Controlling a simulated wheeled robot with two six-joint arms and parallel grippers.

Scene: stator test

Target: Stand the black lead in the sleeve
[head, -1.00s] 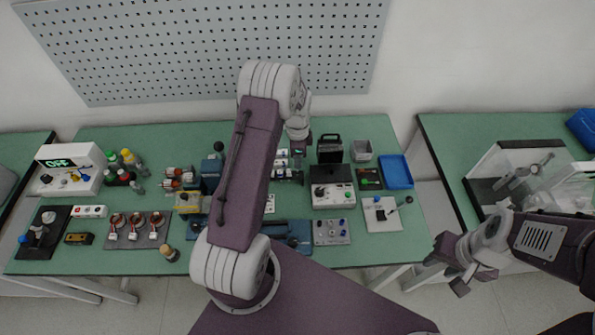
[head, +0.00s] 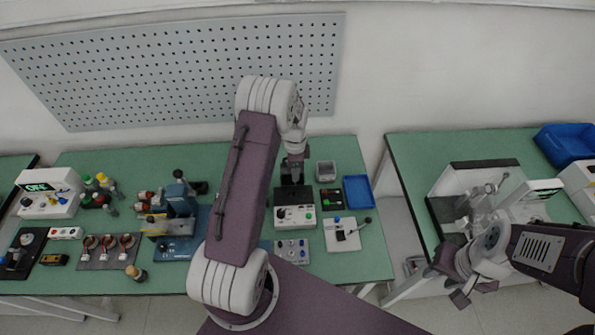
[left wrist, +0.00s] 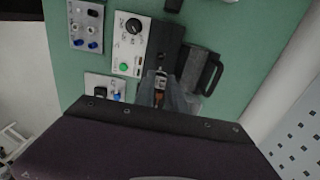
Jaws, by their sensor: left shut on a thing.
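My left gripper (head: 294,174) is over the black rear part of a white tester box (head: 295,216). The left wrist view also shows the gripper (left wrist: 160,88) and the tester (left wrist: 134,42) with its black knob and green button. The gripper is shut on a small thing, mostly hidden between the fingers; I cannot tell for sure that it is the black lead. I cannot make out the sleeve. A black handled block (left wrist: 203,72) stands beside the fingers in the wrist view. My right gripper (head: 472,293) is open and empty, in front of the right table.
A grey bin (head: 326,171), a dark tray (head: 328,208) with small parts and a blue tray (head: 358,193) stand right of the tester. A switch plate (head: 343,236) is in front. Motor parts and bottles crowd the left. A gap separates the right table (head: 420,160).

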